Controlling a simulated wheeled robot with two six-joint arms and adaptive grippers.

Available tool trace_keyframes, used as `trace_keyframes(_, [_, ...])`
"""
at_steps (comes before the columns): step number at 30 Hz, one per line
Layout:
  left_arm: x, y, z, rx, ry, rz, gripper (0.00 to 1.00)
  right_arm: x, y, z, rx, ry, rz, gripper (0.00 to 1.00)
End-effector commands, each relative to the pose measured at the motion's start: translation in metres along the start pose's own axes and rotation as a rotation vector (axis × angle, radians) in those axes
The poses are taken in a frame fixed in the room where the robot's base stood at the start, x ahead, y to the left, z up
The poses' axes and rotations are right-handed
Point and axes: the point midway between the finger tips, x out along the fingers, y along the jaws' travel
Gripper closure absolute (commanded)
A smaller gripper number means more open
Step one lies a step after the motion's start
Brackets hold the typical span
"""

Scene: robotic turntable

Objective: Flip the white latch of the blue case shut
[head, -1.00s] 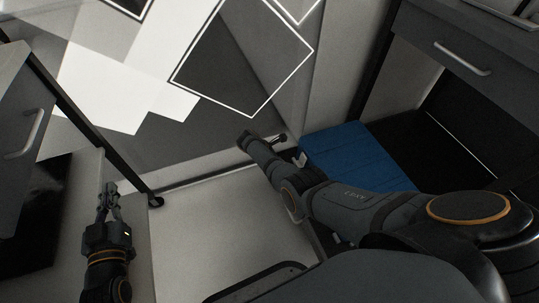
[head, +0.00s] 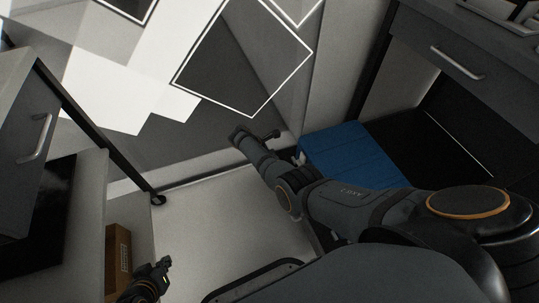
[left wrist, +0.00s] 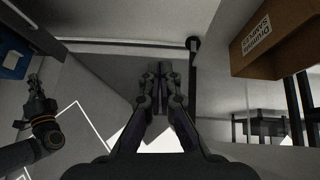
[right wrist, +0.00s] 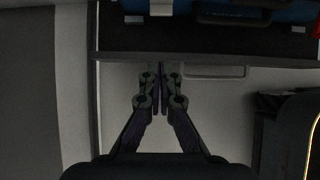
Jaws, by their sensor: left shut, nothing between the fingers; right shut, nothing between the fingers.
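The blue case (head: 350,155) lies on a dark shelf right of centre in the head view, partly behind my right arm. Its front edge shows at the top of the right wrist view (right wrist: 110,5), with a pale latch (right wrist: 162,8); I cannot tell the latch's angle. My right gripper (right wrist: 160,68) is shut and empty, below the latch in that view and apart from it. It also shows in the left wrist view (left wrist: 35,82). My left gripper (head: 165,264) is shut and empty at lower left, far from the case; its fingers show in the left wrist view (left wrist: 160,68).
A brown cardboard box (head: 117,258) stands beside my left gripper; it also shows in the left wrist view (left wrist: 275,38). A grey drawer unit (head: 440,55) stands above the case's shelf. The pale floor (head: 215,230) between the arms is clear.

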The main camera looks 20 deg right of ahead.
Motion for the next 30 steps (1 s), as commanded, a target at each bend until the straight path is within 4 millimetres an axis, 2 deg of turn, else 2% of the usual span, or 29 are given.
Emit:
trace_keyframes(5, [-0.004,0.003,0.037,-0.011,-0.134,0.012,1.00,-0.008,0.000,0.000,0.000,0.000,0.001,1.00])
trace_keyframes(7, [-0.011,0.003,0.033,-0.006,-0.162,0.008,1.00,-0.021,0.001,0.001,0.000,0.002,0.002,1.00])
trace_keyframes(12, [-0.015,0.001,0.033,0.001,-0.203,-0.001,1.00,-0.031,0.000,-0.001,0.000,0.001,0.000,1.00])
trace_keyframes(30, [-0.015,0.001,0.033,0.002,-0.207,-0.002,1.00,-0.029,-0.002,-0.002,0.008,0.004,-0.001,1.00])
